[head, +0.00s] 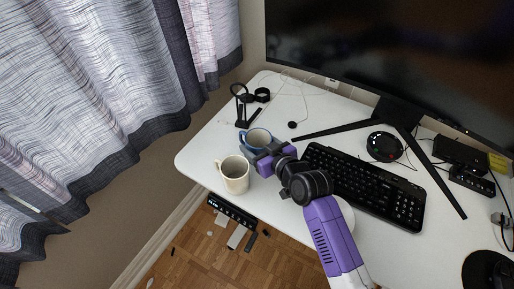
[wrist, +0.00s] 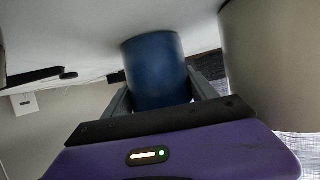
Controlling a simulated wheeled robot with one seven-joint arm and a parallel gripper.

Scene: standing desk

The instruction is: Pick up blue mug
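The blue mug (head: 256,137) stands on the white desk near its left end, with a blue rim and a pale inside in the head view. My gripper (head: 265,150) is at the near right side of it and hides part of its wall. In the wrist view the blue mug (wrist: 156,68) fills the space between my two grey fingers (wrist: 160,93), one on each side and very close to its wall. I cannot tell whether the fingers press on it. The mug looks upright.
A cream mug (head: 233,175) stands close by on the near left, large at the right of the wrist view (wrist: 270,60). A black keyboard (head: 366,186) lies right of my gripper. A black headset-like item (head: 243,108) and a monitor (head: 400,55) are behind. The left desk corner is clear.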

